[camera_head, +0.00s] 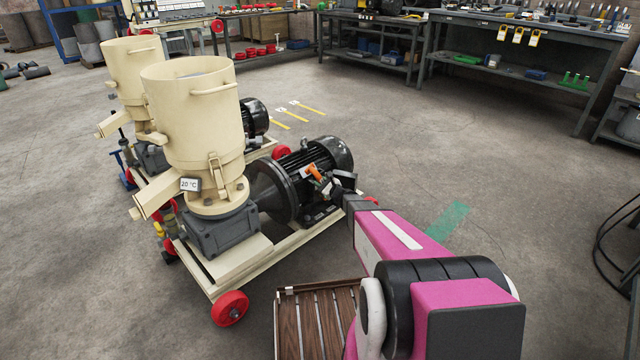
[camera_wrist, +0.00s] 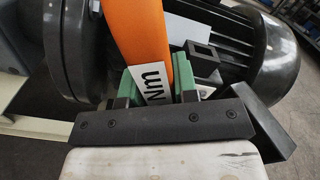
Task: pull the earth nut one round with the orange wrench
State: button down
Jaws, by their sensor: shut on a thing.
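The orange wrench (camera_head: 315,172) is at the black motor (camera_head: 318,162) of the nearer pellet mill. In the wrist view the orange wrench (camera_wrist: 138,38) rises between the green-lined fingers of my gripper (camera_wrist: 160,88), with a white label reading "Nm" on it. My gripper (camera_head: 335,183) is shut on the wrench beside the motor. The earth nut and the wrench's working end cannot be made out in either view.
The cream hopper (camera_head: 195,110) with a "20 °C" tag stands left of the motor on a frame with red wheels (camera_head: 230,308). A wooden slatted surface (camera_head: 315,325) lies in front. Workbenches (camera_head: 520,40) stand at the back. Floor to the right is open.

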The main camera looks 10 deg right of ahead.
jog(key=shift+v, duration=0.85)
dwell(0.8)
jog(key=v, duration=0.3)
dwell(0.5)
